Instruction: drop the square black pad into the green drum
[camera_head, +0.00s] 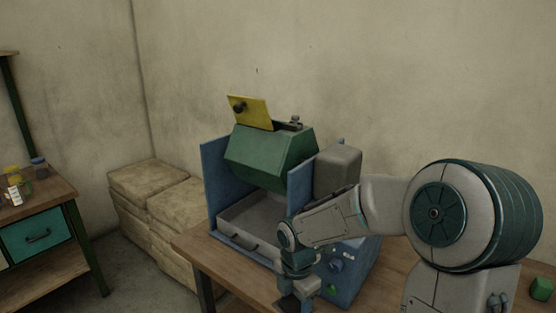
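The green drum (270,157) is a faceted barrel held between the blue side walls of a machine on the wooden table. A yellow lid (250,111) with a black knob stands raised at its top. The drum's opening and inside cannot be seen from here. My gripper (291,302) points down at the bottom of the picture, in front of the machine and below the drum. A dark patch shows at its tip; I cannot tell whether this is the square black pad or the fingers. The pad is not clearly visible anywhere else.
A grey tray (238,238) with a handle sits under the drum. A grey housing (338,172) is right of it, and a knob (335,266) is on the blue front. A green block (541,289) lies far right. Pale stacked bales (150,178) and a shelf (40,187) stand left.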

